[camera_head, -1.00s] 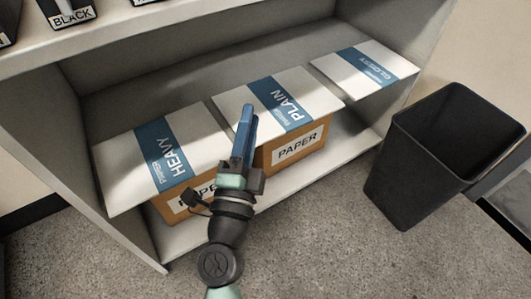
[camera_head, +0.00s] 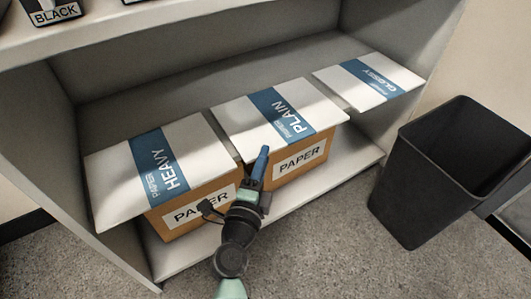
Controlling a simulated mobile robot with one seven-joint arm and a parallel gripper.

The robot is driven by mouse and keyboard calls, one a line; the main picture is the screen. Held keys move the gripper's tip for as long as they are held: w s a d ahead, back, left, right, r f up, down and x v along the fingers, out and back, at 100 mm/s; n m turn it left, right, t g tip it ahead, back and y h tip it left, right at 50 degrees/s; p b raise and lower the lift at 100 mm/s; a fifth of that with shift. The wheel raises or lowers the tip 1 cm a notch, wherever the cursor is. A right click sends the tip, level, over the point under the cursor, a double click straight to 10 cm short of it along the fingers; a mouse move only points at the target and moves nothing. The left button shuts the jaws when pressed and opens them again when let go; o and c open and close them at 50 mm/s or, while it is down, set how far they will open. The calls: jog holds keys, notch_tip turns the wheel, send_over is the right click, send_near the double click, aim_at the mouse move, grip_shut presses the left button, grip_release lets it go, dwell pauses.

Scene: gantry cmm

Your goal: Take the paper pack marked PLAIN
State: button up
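The paper pack marked PLAIN (camera_head: 238,113) is a flat white pack with a blue band. It lies on top of a brown box labelled PAPER (camera_head: 316,158), in the middle of the shelf, and overhangs the box a little. My gripper (camera_head: 262,152) is at the front left corner of this box, just below the pack's front edge. Its blue fingers appear edge-on, so the gap between them is hidden. I cannot tell whether it touches the pack or box.
A pack marked HEAVY (camera_head: 110,170) lies on another PAPER box (camera_head: 172,229) at left. A pack marked GLOSSY (camera_head: 342,87) lies at right. A black bin (camera_head: 400,185) stands right of the shelf unit. Black holders (camera_head: 50,12) stand on the upper shelf (camera_head: 130,32).

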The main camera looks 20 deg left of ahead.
jog(key=shift+w+a, duration=0.1)
jog(key=shift+w, duration=0.95)
grip_shut()
dwell(0.7)
notch_tip(320, 180, up, 3)
jog(key=p, duration=0.3)
jog(key=shift+f, duration=0.1)
jog(key=s+d+r+p, duration=0.1)
jog(key=s+r+p, duration=0.1)
jog(key=s, duration=0.5)
jog(key=s+r+p, duration=0.3)
jog(key=s+p, duration=0.1)
jog(key=s, duration=0.3)
jog(key=shift+d, duration=0.35)
